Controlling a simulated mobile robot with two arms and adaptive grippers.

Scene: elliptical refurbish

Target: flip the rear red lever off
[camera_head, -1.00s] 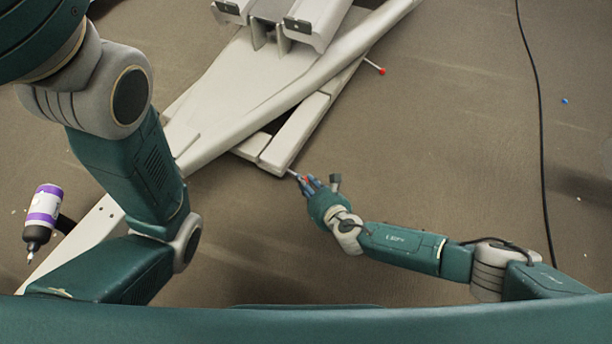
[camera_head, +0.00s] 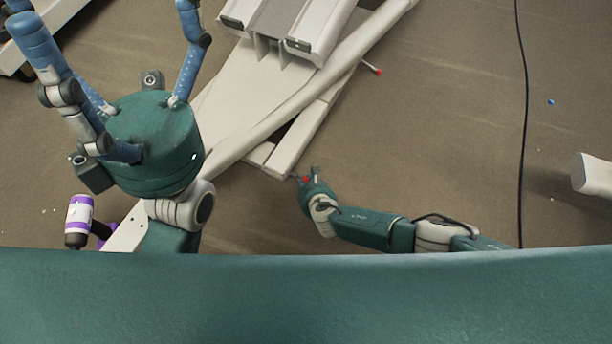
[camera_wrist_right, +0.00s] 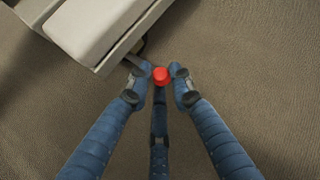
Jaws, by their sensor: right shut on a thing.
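A lever with a red knob (camera_head: 305,179) stands out from the near end of the pale equipment frame (camera_head: 290,150). My right gripper (camera_head: 308,177) is at this lever, its fingers closed in around the knob. In the right wrist view the red knob (camera_wrist_right: 161,75) sits between the blue fingertips (camera_wrist_right: 160,78), beside the frame's edge. A second red-tipped lever (camera_head: 378,71) sticks out from the frame's right side, farther away, with nothing touching it. My left gripper (camera_head: 105,45) is raised at the left, its blue fingers spread wide and empty.
A purple, white and black handheld tool or bottle (camera_head: 78,218) lies at the lower left. A black cable (camera_head: 524,110) runs down the floor at the right. A pale part (camera_head: 592,174) enters at the right edge. The floor between frame and cable is mostly clear.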

